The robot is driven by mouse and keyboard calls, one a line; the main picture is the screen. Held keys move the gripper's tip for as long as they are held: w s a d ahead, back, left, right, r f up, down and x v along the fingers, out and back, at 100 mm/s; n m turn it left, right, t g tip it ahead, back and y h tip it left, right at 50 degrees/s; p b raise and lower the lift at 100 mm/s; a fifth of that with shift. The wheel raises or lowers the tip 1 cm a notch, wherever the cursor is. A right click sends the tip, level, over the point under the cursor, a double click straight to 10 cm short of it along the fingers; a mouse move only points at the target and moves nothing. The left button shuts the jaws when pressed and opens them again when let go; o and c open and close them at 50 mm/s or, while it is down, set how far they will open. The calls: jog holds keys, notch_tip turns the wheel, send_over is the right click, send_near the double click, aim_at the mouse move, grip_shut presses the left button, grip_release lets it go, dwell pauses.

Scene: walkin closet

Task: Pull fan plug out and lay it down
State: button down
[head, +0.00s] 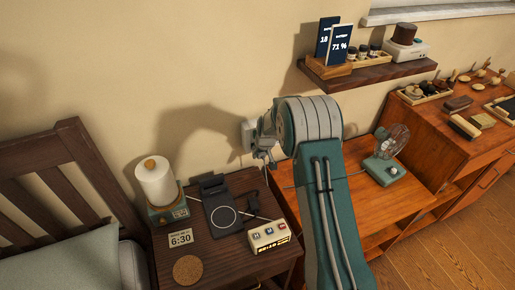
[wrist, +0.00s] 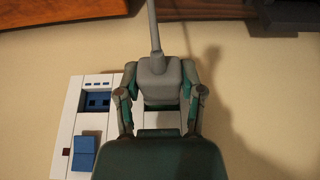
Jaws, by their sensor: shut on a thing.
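The grey fan plug (wrist: 158,80) sits between the two fingers of my gripper (wrist: 158,72) in the wrist view, and the gripper is shut on it. Its grey cord (wrist: 153,25) runs up out of the picture. Behind it is the white wall outlet (wrist: 68,128), with blue ports and a blue switch; it also shows in the head view (head: 247,130). Whether the plug's prongs are in the outlet is hidden. In the head view my gripper (head: 262,143) is at the wall beside the outlet. The teal fan (head: 386,160) stands on the orange-brown desk.
A dark nightstand (head: 225,252) holds a lamp (head: 158,184), a black charging stand (head: 222,208), a small cream device (head: 269,236), a clock card (head: 181,239) and a cork coaster (head: 187,268). The desk (head: 372,200) has bare room near the fan. A wall shelf (head: 368,75) hangs above.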

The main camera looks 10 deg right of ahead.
jog(key=shift+s+d, duration=0.2)
jog(key=shift+s, duration=0.8)
jog(key=shift+s+d, duration=0.2)
jog(key=shift+s, duration=0.8)
